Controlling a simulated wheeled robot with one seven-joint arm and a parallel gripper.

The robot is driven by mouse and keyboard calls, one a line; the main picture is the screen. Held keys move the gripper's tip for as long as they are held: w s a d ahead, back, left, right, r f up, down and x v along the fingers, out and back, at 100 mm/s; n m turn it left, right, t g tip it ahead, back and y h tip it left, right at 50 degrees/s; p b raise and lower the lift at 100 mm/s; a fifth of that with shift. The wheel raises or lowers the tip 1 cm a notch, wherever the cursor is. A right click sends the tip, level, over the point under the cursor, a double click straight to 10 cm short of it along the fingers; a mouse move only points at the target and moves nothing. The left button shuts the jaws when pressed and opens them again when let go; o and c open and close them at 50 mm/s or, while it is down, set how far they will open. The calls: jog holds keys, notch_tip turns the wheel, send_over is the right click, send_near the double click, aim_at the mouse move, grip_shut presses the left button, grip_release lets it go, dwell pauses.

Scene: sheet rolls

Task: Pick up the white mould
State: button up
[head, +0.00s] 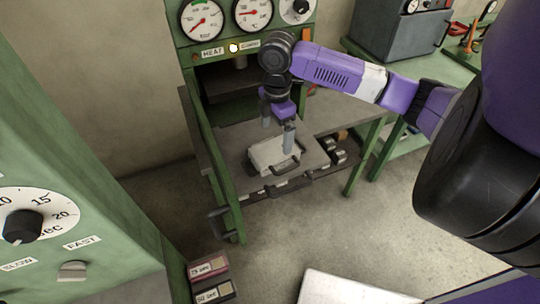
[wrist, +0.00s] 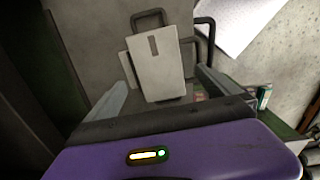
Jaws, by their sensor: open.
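The white mould (head: 272,153) is a pale block with a dark loop handle at its front, lying on the press's lower table. In the wrist view the mould (wrist: 160,68) lies ahead of and between my fingers, with its handle at the top. My gripper (head: 277,130) hangs over the mould, its fingers pointing down. In the wrist view my gripper (wrist: 163,88) is open, with one finger on each side of the mould and nothing held. I cannot tell whether the fingers touch it.
The green press (head: 240,48) with dials stands close behind my gripper. Several small dark blocks (head: 339,150) lie right of the mould. A green control panel (head: 70,190) is at the left. Labelled boxes (head: 208,268) and a white sheet (head: 345,290) are in front.

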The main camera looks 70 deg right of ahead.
aim_at(274, 149)
jog(key=f+p, duration=0.2)
jog(key=f, duration=0.5)
jog(key=shift+w+f, duration=0.2)
jog(key=c, duration=1.9)
jog(key=shift+r, duration=0.15)
jog(key=shift+c, duration=0.5)
jog(key=shift+r, duration=0.1)
